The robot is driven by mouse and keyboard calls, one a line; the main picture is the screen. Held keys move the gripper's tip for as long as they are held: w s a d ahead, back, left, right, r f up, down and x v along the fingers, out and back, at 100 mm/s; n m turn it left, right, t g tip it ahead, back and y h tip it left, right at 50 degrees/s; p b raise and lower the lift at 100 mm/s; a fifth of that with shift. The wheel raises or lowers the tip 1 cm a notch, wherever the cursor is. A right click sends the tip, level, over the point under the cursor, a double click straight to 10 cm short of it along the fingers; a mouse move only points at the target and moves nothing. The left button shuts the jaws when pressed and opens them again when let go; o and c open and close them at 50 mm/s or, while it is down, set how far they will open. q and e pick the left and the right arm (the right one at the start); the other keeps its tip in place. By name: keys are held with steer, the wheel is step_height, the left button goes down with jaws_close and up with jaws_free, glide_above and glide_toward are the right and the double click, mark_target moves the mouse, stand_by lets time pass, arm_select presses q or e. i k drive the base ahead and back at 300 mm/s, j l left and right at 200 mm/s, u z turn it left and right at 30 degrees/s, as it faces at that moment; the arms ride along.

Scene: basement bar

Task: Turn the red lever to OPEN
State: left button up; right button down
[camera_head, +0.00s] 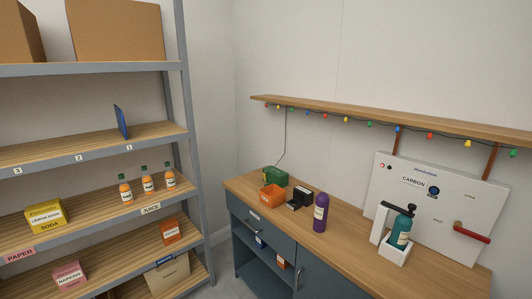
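The red lever (472,234) is mounted on the right part of a white panel (420,180) that stands on the wooden counter against the wall. The lever lies near horizontal, sloping slightly down to the right, and its right end reaches the panel's right edge. An OPEN label is on the panel above the lever. A second label sits lower and to the left, too small to read surely. Neither of my grippers shows in the head view.
A teal bottle (401,232) stands in a white holder (395,253) in front of the panel. Shelving (95,140) stands left; a wall shelf (400,121) hangs above.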

mark_target(472, 235)
steer(key=i+l+z, duration=0.1)
steer(key=z, duration=0.3)
steer(key=i+l+z, duration=0.1)
steer(key=z, duration=0.3)
steer(key=i+z, duration=0.1)
steer(key=z, duration=0.35)
steer(key=i+z, duration=0.15)
steer(key=z, duration=0.25)
